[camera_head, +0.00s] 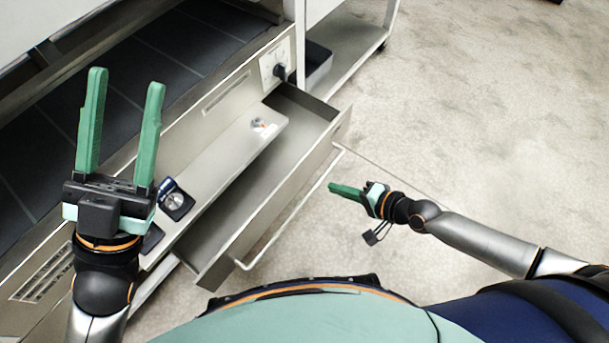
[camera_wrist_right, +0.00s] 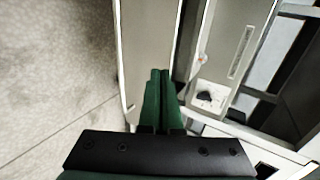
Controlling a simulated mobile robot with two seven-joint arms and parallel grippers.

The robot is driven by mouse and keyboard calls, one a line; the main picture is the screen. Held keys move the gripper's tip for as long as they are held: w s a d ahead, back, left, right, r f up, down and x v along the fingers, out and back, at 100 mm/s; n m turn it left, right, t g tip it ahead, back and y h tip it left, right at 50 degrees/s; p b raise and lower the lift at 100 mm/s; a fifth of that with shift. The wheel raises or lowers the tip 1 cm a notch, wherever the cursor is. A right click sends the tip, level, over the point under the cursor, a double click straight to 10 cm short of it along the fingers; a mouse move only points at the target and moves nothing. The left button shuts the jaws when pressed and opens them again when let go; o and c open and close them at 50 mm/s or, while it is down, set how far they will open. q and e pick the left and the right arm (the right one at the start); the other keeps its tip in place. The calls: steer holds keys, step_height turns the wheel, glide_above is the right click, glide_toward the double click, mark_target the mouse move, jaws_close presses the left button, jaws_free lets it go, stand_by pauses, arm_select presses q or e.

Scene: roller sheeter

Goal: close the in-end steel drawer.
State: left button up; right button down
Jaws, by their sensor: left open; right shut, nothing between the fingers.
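The steel drawer (camera_head: 262,187) is pulled out from the machine's front in the head view, with its inside showing. A bar handle (camera_head: 288,216) runs along its front panel. My right gripper (camera_head: 332,187) is shut and empty, on the floor side of the drawer, near the handle's far end. In the right wrist view my right gripper's green fingers (camera_wrist_right: 160,80) lie together in front of the drawer front (camera_wrist_right: 150,40); I cannot tell whether they touch it. My left gripper (camera_head: 124,80) is open and empty, raised over the machine's left part, apart from the drawer.
The machine's front panel (camera_head: 225,95) carries a dark knob (camera_head: 280,71), which also shows in the right wrist view (camera_wrist_right: 205,96). A small dial device (camera_head: 177,203) sits on the ledge behind the drawer. A shelf unit (camera_head: 345,50) stands beyond. The floor (camera_head: 490,130) at right is clear.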

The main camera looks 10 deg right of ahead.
mark_target(295, 171)
steer(key=x, duration=0.3)
steer(key=r+b+x, duration=0.1)
steer(key=x, duration=0.2)
steer(key=b+x, duration=0.1)
steer(key=x, duration=0.2)
steer(key=shift+w+a, duration=0.45)
arm_select(q)
steer(key=shift+w+d+f+n, duration=0.15)
steer(key=shift+f+n, duration=0.25)
steer(key=shift+f, duration=1.05)
arm_select(e)
steer(key=shift+w+a, duration=0.4)
arm_select(q)
step_height(295, 171, down, 2)
steer(key=shift+d+f+b, duration=0.1)
steer(key=shift+b, duration=1.05)
arm_select(e)
steer(key=w+a, duration=0.6)
steer(key=shift+w+a, duration=0.2)
steer(key=shift+w, duration=0.1)
steer(key=shift+s, duration=0.1)
